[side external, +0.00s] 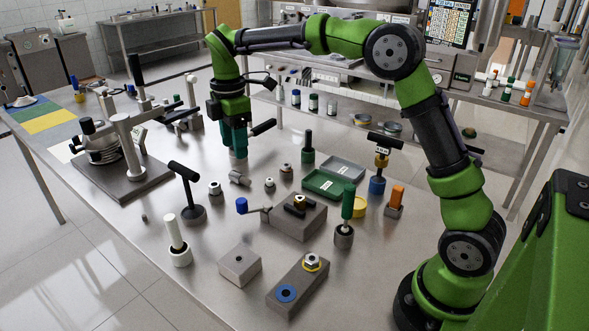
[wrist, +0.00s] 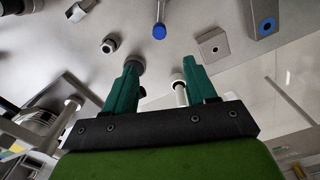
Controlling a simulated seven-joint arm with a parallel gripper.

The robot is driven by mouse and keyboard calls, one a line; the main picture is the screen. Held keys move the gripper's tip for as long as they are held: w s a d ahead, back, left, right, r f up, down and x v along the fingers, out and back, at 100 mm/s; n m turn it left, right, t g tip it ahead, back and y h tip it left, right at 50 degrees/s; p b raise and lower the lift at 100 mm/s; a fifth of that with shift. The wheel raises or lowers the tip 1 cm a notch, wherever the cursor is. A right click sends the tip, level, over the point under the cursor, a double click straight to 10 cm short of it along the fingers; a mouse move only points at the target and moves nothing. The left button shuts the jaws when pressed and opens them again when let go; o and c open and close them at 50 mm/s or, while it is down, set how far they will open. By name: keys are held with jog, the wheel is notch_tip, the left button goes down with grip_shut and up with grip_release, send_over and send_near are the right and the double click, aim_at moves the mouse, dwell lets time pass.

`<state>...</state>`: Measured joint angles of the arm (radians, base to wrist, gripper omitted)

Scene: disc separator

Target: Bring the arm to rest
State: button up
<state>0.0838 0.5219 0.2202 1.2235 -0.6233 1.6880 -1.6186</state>
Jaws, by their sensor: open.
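My green and black gripper (side external: 238,157) hangs pointing down over the middle of the steel table (side external: 190,255), behind the small grey fittings. In the wrist view its two teal fingers (wrist: 163,78) are spread apart with no object held between them. A white-handled tool (wrist: 180,92) shows between the fingers near the right one, and a dark round piece shows by the left fingertip; both appear to stand on the table beyond. In the side view, a small grey cylinder (side external: 240,179) lies close below the fingertips; whether they touch it I cannot tell.
The stacked-disc device (side external: 103,150) on a dark base plate stands left. A black T-handle tool (side external: 187,190), a white-handled tool (side external: 176,240), a grey block with a blue-knobbed crank (side external: 297,215), and green trays (side external: 328,185) stand around. The table's front left is mostly clear.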

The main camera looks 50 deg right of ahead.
jog(key=s+r+m+t+y, duration=0.2)
jog(key=s+m+t, duration=0.5)
jog(key=s+m, duration=1.1)
jog(key=s, duration=0.7)
jog(key=shift+a+r, duration=0.3)
jog(key=shift+r, duration=0.05)
